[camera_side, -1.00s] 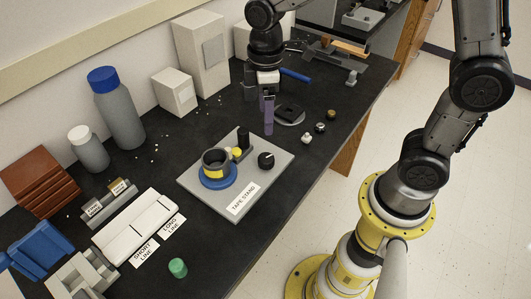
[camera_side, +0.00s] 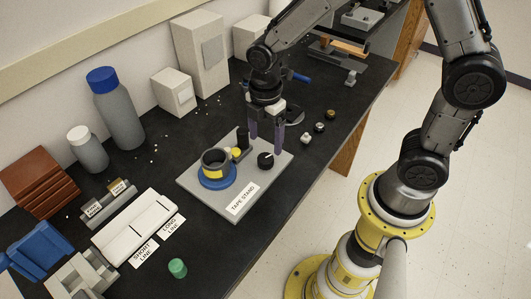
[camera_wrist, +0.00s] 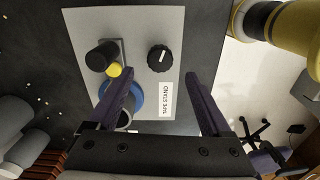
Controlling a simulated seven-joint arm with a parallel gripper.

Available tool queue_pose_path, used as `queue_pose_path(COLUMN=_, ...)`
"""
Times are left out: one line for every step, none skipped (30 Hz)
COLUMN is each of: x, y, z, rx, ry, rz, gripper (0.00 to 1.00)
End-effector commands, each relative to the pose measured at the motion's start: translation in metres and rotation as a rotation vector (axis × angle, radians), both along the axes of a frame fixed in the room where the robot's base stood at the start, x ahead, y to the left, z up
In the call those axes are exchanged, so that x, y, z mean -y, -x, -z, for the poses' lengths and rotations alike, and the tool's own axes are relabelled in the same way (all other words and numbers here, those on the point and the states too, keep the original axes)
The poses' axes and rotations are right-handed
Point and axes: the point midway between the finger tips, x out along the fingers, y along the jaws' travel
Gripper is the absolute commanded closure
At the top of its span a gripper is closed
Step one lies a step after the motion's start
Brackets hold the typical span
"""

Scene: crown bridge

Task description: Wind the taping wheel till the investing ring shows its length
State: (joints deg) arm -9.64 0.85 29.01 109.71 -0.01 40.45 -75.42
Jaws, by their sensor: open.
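The tape stand (camera_side: 238,207) is a flat grey plate with a printed label. Its round black knob (camera_side: 265,160), apparently the taping wheel, has a white pointer mark and also shows in the wrist view (camera_wrist: 160,58). The grey investing ring (camera_side: 216,158) stands upright on a blue disc (camera_side: 215,182), with a yellow band on its lower side. In the wrist view a finger partly hides the ring. A black post (camera_side: 243,138) stands beside a small yellow roll (camera_side: 237,153). My gripper (camera_side: 267,142) is open and empty, pointing down above the knob, fingers spread to either side.
A green cap (camera_side: 177,268) lies at the front edge. Bottles (camera_side: 119,115) and boxes stand along the wall. Small knobs (camera_side: 319,127) lie right of the stand.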

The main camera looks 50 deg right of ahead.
Motion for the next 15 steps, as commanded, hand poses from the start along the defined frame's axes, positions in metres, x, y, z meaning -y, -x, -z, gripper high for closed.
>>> queue_pose_path(x=0.0, y=0.001, z=0.011, rx=-0.005, ry=0.001, rz=0.0, gripper=0.17)
queue_pose_path(x=0.0, y=0.001, z=0.017, rx=-0.006, ry=0.001, rz=0.001, gripper=0.17)
queue_pose_path(x=0.0, y=0.001, z=0.024, rx=-0.005, ry=0.001, rz=0.001, gripper=0.17)
queue_pose_path(x=0.0, y=0.001, z=0.028, rx=-0.004, ry=0.001, rz=0.001, gripper=0.17)
queue_pose_path(x=0.0, y=0.001, z=0.033, rx=-0.004, ry=0.001, rz=0.001, gripper=0.17)
queue_pose_path(x=0.0, y=0.001, z=0.039, rx=-0.004, ry=0.001, rz=0.001, gripper=0.17)
queue_pose_path(x=0.0, y=0.001, z=0.043, rx=-0.004, ry=0.001, rz=0.001, gripper=0.17)
queue_pose_path(x=0.0, y=0.001, z=0.046, rx=-0.003, ry=0.001, rz=0.001, gripper=0.17)
queue_pose_path(x=0.0, y=0.0, z=0.05, rx=-0.002, ry=0.0, rz=0.001, gripper=0.17)
queue_pose_path(x=0.0, y=0.0, z=0.053, rx=-0.003, ry=0.001, rz=0.001, gripper=0.17)
queue_pose_path(x=0.0, y=0.001, z=0.055, rx=-0.003, ry=0.001, rz=0.001, gripper=0.17)
queue_pose_path(x=0.0, y=0.0, z=0.057, rx=-0.001, ry=0.0, rz=0.001, gripper=0.17)
queue_pose_path(x=0.0, y=0.0, z=0.058, rx=-0.001, ry=0.0, rz=0.001, gripper=0.17)
queue_pose_path(x=0.0, y=0.0, z=0.059, rx=0.0, ry=0.0, rz=0.001, gripper=0.17)
queue_pose_path(x=0.0, y=0.0, z=0.06, rx=0.0, ry=0.0, rz=0.001, gripper=0.17)
